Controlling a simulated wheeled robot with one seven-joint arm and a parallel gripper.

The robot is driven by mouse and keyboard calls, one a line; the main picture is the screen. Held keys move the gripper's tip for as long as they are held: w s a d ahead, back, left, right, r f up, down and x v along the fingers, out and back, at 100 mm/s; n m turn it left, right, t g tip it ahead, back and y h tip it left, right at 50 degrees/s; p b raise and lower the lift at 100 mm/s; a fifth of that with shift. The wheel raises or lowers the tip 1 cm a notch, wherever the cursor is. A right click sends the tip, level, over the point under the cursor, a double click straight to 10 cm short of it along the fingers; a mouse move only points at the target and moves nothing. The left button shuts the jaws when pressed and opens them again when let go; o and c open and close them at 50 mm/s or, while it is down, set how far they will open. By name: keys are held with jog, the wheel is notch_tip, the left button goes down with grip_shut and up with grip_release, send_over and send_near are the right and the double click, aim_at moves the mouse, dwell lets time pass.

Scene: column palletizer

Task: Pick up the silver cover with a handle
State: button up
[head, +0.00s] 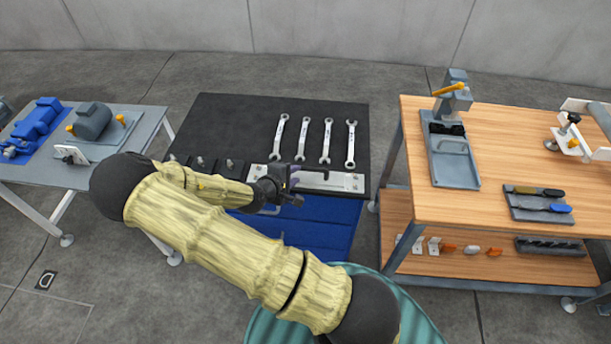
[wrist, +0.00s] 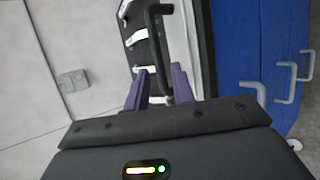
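The silver cover (head: 337,182) is a flat plate with a dark handle (head: 335,171), lying along the front edge of the black top of a blue cabinet. My gripper (head: 294,181) is over its left part, and my arm and gripper hide some of that end. In the wrist view, the two purple fingers of my gripper (wrist: 160,88) are spread apart. The dark handle (wrist: 164,45) reaches in between them, with space showing beside it. The cover (wrist: 182,45) shows past the right finger. The lower end of the handle is partly hidden.
Several wrenches (head: 327,141) lie on the black top (head: 230,120) behind the cover. A wooden workbench (head: 480,205) with a grey vise (head: 450,150) stands to the right. A grey table (head: 115,150) stands to the left. The blue cabinet front has handles (wrist: 285,82).

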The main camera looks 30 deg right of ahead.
aim_at(303, 170)
jog(key=shift+x, duration=0.9)
jog(key=shift+d, duration=0.1)
jog(key=shift+w+d+f+p, duration=0.1)
jog(key=shift+d+p, duration=0.1)
jog(key=shift+p, duration=0.2)
jog(key=shift+p+x, duration=0.9)
jog(key=shift+x, duration=1.4)
jog(key=shift+w+a, duration=0.1)
grip_shut()
